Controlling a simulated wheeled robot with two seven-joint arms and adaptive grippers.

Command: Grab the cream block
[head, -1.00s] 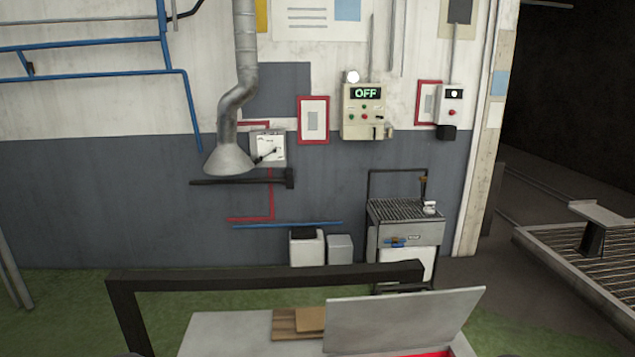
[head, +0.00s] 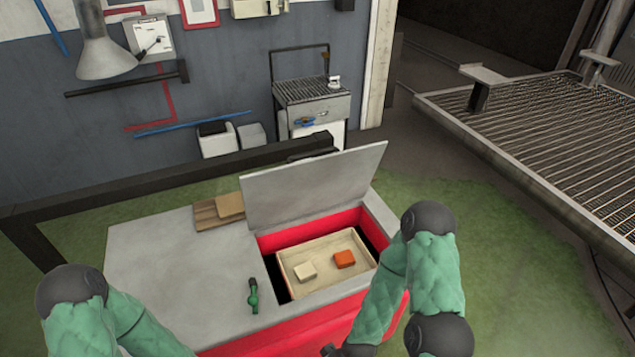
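The cream block (head: 304,271) lies in the left part of a shallow cream tray (head: 318,288). An orange block (head: 345,258) lies to its right in the same tray, apart from it. The tray sits inside the open red-walled compartment of a grey-topped bench (head: 160,250). My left arm shows at the lower left, but its gripper is below the frame. My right arm bends down in front of the bench's right side. Dark parts at its end, likely my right gripper (head: 346,350), are cut off by the bottom edge, so its fingers cannot be read. No gripper touches the cream block.
The raised grey lid (head: 315,185) stands behind the compartment. A green-handled item (head: 253,296) lies left of the opening. Brown boards (head: 218,210) lie at the back of the top. A black rail (head: 190,172) runs behind. A grated platform (head: 540,130) is at the right.

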